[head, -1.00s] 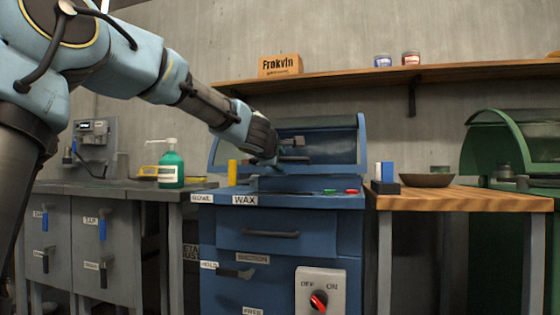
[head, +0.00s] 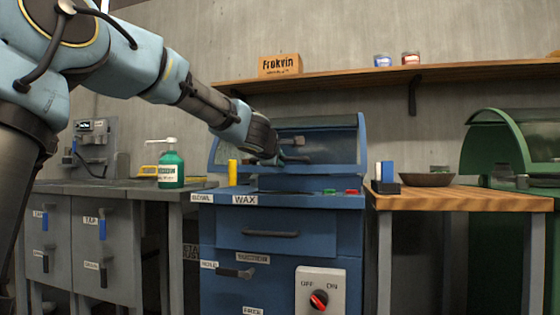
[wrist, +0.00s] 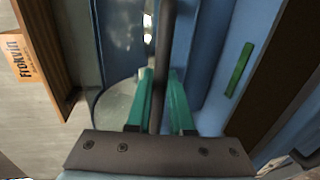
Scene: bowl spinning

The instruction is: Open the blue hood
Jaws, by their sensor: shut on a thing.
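The blue hood (head: 362,145) is a curved blue frame with a clear panel, sitting down over the top of the blue machine (head: 290,222). It looks lowered. My gripper (head: 278,160) is at the hood's front, left of its middle. In the wrist view, the green fingers of my gripper (wrist: 159,74) are closed on a dark bar (wrist: 163,45), which looks like the hood's handle. In the head view my wrist and fingers partly hide where they meet the bar.
A yellow cylinder (head: 232,172) stands left of the hood, and a green pump bottle (head: 171,167) stands farther left. A dark bowl (head: 427,180) and a blue-white block (head: 385,175) are on the wooden table at right. A shelf (head: 440,73) runs above.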

